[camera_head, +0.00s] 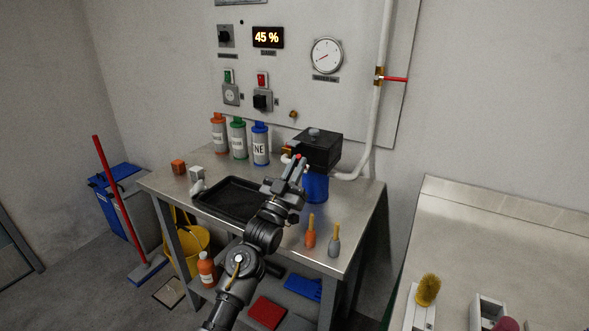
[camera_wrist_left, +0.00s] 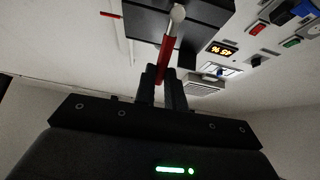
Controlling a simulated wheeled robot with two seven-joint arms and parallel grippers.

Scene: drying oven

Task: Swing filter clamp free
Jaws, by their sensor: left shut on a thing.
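The filter clamp shows as a red lever (camera_wrist_left: 166,57) with a pale rounded end in the left wrist view. In the head view only a small red bit of it shows at my fingertips. My left gripper (camera_wrist_left: 164,82) is shut on the red lever, its two fingers on either side of it. In the head view my left gripper (camera_head: 298,166) is in front of the black filter housing (camera_head: 320,149), above the steel table. A blue cup-like part (camera_head: 316,188) shows below the housing, partly hidden by the gripper. My right gripper is in neither view.
A black tray (camera_head: 228,200) lies under my left arm. Three capped bottles (camera_head: 238,138) stand behind it. Orange and grey small-necked items (camera_head: 310,232) stand near the table's right front. A white pipe (camera_head: 371,125) with a red valve handle (camera_head: 396,79) runs behind.

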